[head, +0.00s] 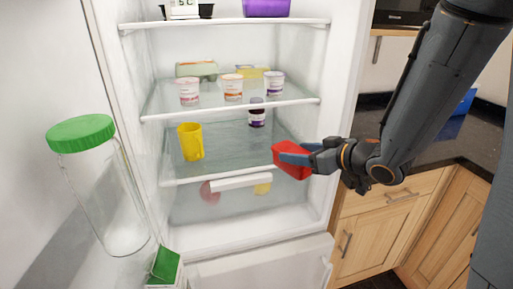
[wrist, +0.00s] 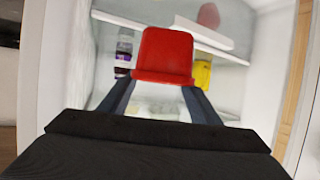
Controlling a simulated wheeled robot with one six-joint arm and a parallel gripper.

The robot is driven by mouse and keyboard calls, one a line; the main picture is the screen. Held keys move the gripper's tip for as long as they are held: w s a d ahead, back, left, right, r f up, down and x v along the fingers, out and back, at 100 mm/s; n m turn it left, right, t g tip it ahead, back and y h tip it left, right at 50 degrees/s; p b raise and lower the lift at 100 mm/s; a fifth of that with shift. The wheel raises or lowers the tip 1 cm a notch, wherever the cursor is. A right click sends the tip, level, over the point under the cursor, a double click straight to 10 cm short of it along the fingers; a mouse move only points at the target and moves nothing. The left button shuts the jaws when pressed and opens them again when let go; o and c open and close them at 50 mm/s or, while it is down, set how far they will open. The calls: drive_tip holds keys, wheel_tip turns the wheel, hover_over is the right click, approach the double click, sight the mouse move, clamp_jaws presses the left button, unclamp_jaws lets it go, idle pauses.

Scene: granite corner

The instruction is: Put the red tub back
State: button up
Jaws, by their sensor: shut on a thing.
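The red tub (head: 291,161) is in my gripper (head: 300,155), at the right side of the open fridge (head: 240,221), in front of its shelves. In the wrist view the red tub (wrist: 165,55) sits between the two fingers (wrist: 160,88), which are shut on it. The tub looks tilted in the head view. The middle shelf (head: 225,158) holds a yellow mug (head: 191,142) at left and a dark jar (head: 257,113) further back. Bare shelf shows between and in front of them.
The upper shelf (head: 225,108) carries several white cups, a green carton (head: 197,69) and a yellow item. A glass jar with a green lid (head: 81,133) and a green-and-white carton (head: 165,266) are at the door side, left. Wooden cabinets (head: 390,215) stand right.

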sight(283, 144)
drive_tip(key=shift+w, duration=0.15)
drive_tip(key=shift+w+a+r+p+x, duration=0.2)
drive_tip(key=shift+r+p+x, duration=0.5)
drive_tip(key=shift+x, duration=2.2)
drive_tip(key=shift+w+a+r+p+x, duration=0.15)
drive_tip(key=shift+r+p+x, duration=0.55)
drive_tip(key=shift+x, duration=2.2)
drive_tip(key=shift+w+a+r+p+x, duration=0.1)
drive_tip(key=shift+w+r+p+x, duration=0.2)
drive_tip(key=shift+p+x, duration=1.7)
drive_tip(key=shift+b+x, duration=0.9)
drive_tip(key=shift+b, duration=0.15)
drive_tip(key=o, duration=1.4)
drive_tip(key=shift+d+f, duration=0.1)
drive_tip(key=shift+f, duration=0.15)
drive_tip(key=shift+r, duration=0.1)
drive_tip(key=shift+s+d+r, duration=0.1)
drive_tip(key=shift+r, duration=0.05)
drive_tip(key=b+v, duration=0.2)
drive_tip(key=v, duration=0.9)
drive_tip(key=shift+s+d, duration=0.15)
drive_tip(key=shift+s, duration=0.25)
